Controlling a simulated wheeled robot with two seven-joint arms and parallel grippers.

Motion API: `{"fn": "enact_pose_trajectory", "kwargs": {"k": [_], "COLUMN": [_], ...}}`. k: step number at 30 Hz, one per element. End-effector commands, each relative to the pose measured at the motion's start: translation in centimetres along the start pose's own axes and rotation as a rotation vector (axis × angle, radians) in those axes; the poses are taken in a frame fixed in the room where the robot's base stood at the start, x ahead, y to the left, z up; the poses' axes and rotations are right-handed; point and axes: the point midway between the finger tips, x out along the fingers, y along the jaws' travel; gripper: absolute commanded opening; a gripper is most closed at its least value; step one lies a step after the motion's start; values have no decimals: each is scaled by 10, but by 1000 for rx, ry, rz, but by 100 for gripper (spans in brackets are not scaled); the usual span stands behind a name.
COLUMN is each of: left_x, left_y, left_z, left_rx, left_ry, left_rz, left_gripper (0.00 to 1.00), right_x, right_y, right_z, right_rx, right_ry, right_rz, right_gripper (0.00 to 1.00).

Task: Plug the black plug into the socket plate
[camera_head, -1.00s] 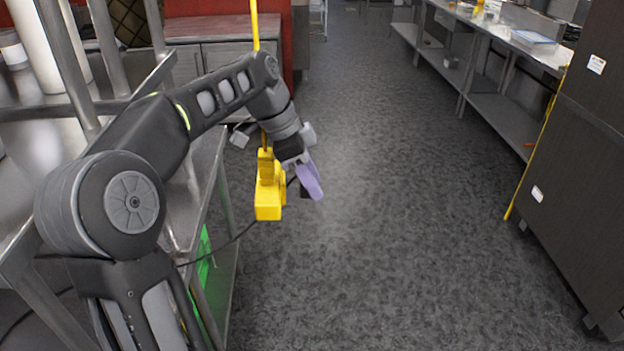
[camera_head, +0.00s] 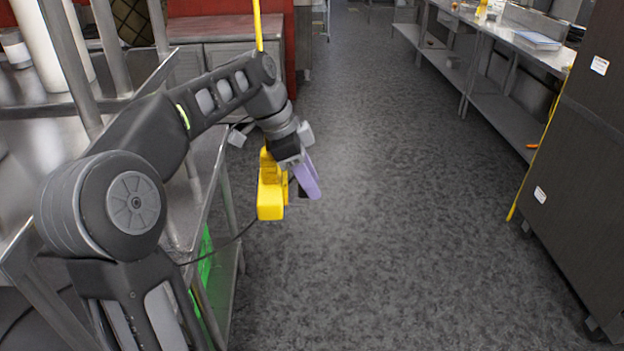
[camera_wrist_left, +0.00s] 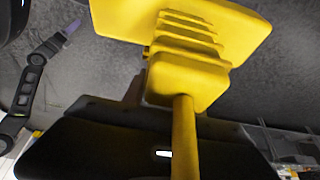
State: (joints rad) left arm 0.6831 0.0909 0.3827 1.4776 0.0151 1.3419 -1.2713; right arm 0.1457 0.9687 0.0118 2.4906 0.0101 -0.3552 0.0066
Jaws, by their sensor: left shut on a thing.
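A yellow socket box (camera_head: 271,195) hangs from a yellow cord at the left, beside the steel table. It fills the upper middle of the left wrist view (camera_wrist_left: 190,75), with the yellow cord (camera_wrist_left: 184,135) below it. Its socket face is turned away. My left gripper (camera_head: 310,180), with purple fingers, is just right of the box and overlaps its upper part in the head view. It is shut on the black plug (camera_head: 303,193), of which only a small dark part shows. My right gripper (camera_wrist_left: 70,28) shows small at upper left of the wrist view; its opening is unclear.
A thin black cable (camera_head: 232,240) runs from the lower left to behind the box. A steel table (camera_head: 205,170) with a green panel (camera_head: 205,265) stands at left. A dark cabinet (camera_head: 575,170) and counters line the right. The floor (camera_head: 400,230) between is clear.

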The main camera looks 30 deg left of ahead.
Motion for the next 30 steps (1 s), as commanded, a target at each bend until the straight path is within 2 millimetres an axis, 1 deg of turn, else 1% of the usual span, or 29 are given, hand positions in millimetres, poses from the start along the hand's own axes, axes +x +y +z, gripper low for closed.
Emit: {"fn": "enact_pose_trajectory", "kwargs": {"k": [25,30], "left_x": [-5,-5], "left_y": [0,0], "left_z": [13,13], "left_rx": [-2,-3], "left_ry": [-2,-3], "left_rz": [-1,-1], "left_gripper": [0,0], "right_x": [2,2], "right_y": [1,1], "right_z": [0,0], "right_rx": [0,0], "right_ry": [0,0], "right_rz": [0,0], "right_gripper": [36,36]}}
